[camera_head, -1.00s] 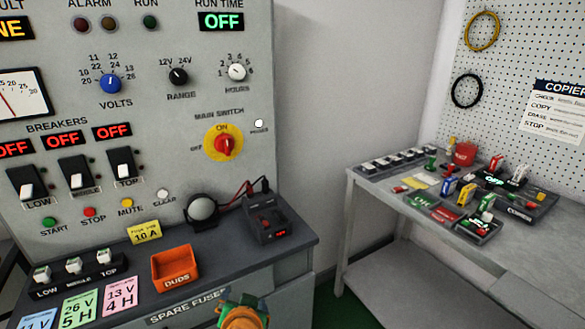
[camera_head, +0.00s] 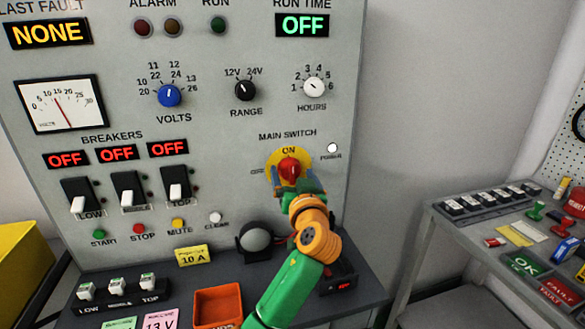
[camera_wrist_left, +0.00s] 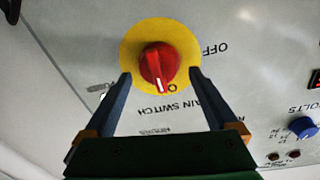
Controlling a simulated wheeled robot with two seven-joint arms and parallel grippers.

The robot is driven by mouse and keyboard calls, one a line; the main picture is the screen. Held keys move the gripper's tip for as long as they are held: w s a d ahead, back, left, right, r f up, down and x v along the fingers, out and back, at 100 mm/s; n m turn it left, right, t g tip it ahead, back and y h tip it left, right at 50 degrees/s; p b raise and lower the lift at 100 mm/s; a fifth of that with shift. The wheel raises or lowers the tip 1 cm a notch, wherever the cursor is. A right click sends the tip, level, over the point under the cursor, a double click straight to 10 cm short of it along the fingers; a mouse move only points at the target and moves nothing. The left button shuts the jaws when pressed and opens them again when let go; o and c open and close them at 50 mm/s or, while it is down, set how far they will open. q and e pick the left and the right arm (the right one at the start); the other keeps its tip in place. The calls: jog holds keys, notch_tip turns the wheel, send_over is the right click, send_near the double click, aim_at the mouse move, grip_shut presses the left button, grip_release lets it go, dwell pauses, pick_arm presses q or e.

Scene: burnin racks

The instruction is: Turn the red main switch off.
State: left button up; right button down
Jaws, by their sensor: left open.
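The red main switch (camera_head: 290,170) is a knob on a yellow round plate (camera_head: 272,159) on the grey panel. In the head view the knob lies near the "ON" label at the plate's top. My left gripper (camera_head: 293,184) is in front of the panel at the switch, with its arm rising from below. In the left wrist view the red knob (camera_wrist_left: 158,66) and its white mark show beyond my left gripper (camera_wrist_left: 159,78). Its two fingers are open, on either side of the knob's lower part, with nothing held. Contact cannot be told. My right gripper is not in view.
The panel has a blue volts dial (camera_head: 169,96), a range knob (camera_head: 245,90) and breakers (camera_head: 128,190). A side table (camera_head: 450,222) stands at the right.

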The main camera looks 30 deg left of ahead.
pick_arm(q)
jog(key=shift+w+a+f, duration=0.3)
jog(key=shift+w+a, duration=0.2)
jog(key=shift+s+d+r, duration=0.1)
jog(key=shift+d, duration=0.05)
jog(key=c, duration=1.4)
jog(key=shift+b, duration=0.65)
jog(key=shift+o, duration=0.2)
jog(key=n+b, duration=0.6)
jog(key=b, duration=0.1)
jog(key=n+b, duration=0.3)
jog(key=shift+s+f+y+b, duration=0.1)
jog(key=shift+f+y+b, duration=0.2)
jog(key=shift+f, duration=0.05)
jog(key=n+b, duration=0.2)
jog(key=n, duration=0.2)
jog(key=shift+n+y+b, duration=0.3)
jog(key=shift+n+b, duration=0.05)
jog(key=shift+n, duration=0.05)
jog(key=shift+r+n+b, duration=0.15)
jog(key=shift+n+b, duration=0.55)
jog(key=shift+n, duration=1.7)
jog(key=shift+g+y, duration=0.3)
